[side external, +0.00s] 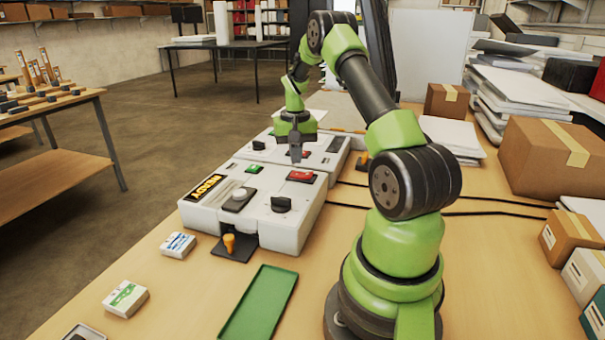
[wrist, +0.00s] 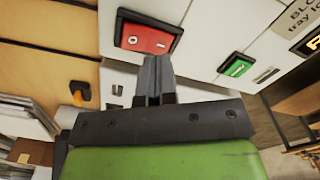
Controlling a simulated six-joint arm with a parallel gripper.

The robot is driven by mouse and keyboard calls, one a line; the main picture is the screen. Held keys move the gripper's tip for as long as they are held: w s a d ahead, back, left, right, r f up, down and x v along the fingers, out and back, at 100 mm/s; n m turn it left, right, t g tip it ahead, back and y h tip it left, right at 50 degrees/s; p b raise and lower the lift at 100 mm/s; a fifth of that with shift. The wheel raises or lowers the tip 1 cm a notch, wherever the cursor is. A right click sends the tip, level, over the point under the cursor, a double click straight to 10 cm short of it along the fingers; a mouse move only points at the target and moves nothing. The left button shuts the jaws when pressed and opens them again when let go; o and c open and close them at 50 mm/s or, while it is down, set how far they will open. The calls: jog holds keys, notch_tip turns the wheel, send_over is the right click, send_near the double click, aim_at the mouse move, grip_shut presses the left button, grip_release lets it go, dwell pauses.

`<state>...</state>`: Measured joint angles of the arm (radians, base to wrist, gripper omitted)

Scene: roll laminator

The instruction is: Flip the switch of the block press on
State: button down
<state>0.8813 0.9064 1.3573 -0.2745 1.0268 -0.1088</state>
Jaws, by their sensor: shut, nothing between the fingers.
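The switch also shows in the wrist view (wrist: 146,38), set in a black frame with O and I marks; which side is pressed in is unclear. My gripper (side external: 297,158) points down, shut and empty. In the wrist view its fingertips (wrist: 156,62) are at the switch's lower edge; contact cannot be told.
A second white machine (side external: 325,145) stands close behind. A green switch (side external: 254,168) and a black knob (side external: 281,204) are on the nearer machine. A green tray (side external: 258,305) lies in front. Black cables (side external: 480,213) and cardboard boxes (side external: 550,155) are on the right.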

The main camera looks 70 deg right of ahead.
aim_at(296, 174)
jog(key=shift+r, duration=2.1)
jog(key=w+a+r+n+t, duration=0.1)
jog(key=a+r+n+t, duration=0.1)
jog(key=a+r, duration=0.65)
jog(key=a+r+n+t, duration=0.2)
jog(key=a+r, duration=0.4)
jog(key=a, duration=0.5)
jog(key=s+a+r+n+t+y, duration=0.1)
jog(key=s+a+n+t+y, duration=0.1)
jog(key=s+a, duration=0.9)
jog(key=shift+s+a+n+t, duration=0.2)
jog(key=shift+a+n+t, duration=0.4)
jog(key=shift+a+n, duration=0.5)
